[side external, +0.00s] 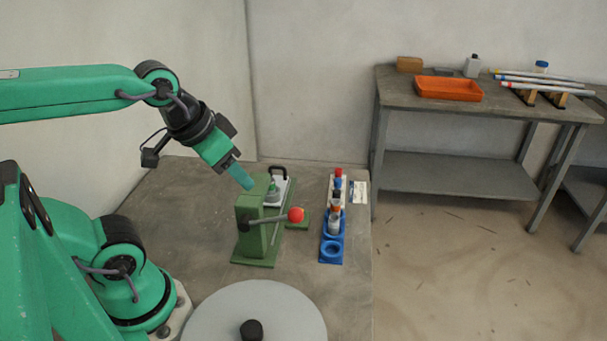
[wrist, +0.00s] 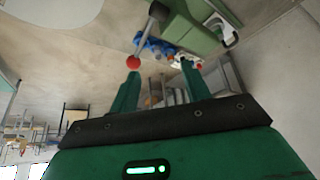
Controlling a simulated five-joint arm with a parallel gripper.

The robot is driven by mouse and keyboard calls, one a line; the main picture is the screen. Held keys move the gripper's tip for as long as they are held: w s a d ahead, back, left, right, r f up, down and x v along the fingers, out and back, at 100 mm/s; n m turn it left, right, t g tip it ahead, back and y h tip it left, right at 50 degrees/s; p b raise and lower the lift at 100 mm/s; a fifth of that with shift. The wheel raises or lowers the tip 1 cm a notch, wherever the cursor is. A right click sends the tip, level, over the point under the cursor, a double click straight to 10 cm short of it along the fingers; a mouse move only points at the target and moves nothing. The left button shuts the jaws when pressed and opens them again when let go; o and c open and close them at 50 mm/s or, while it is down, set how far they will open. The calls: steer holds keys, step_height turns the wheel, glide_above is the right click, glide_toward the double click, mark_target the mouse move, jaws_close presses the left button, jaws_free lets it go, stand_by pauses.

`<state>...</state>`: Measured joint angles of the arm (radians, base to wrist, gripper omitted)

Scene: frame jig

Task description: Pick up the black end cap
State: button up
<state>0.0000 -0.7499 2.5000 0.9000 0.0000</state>
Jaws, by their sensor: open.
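A small black piece (side external: 336,195), which looks like the black end cap, sits in the blue rack (side external: 331,258) between a blue piece and an orange-topped white one. My gripper (side external: 247,182) is open and empty, held high above and left of the rack, over the top of the green press (side external: 251,222). In the wrist view, the two fingers of my gripper (wrist: 160,72) are spread with nothing between their tips. The blue rack (wrist: 150,44) shows beyond them, but I cannot pick out the black cap there.
The press's lever with its red ball (side external: 295,215) reaches toward the rack. A red-topped piece (side external: 338,172) stands at the rack's far end. A round grey disc (side external: 230,315) lies in front. A back bench (side external: 395,90) carries an orange tray (side external: 448,89) and several tubes.

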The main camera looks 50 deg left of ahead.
steer(key=m+g, duration=0.3)
steer(key=g, duration=0.3)
glide_above(337, 192)
step_height(337, 192, down, 14)
steer(key=shift+r, duration=0.1)
steer(key=shift+w+f, duration=0.15)
steer(key=shift+f, duration=1.6)
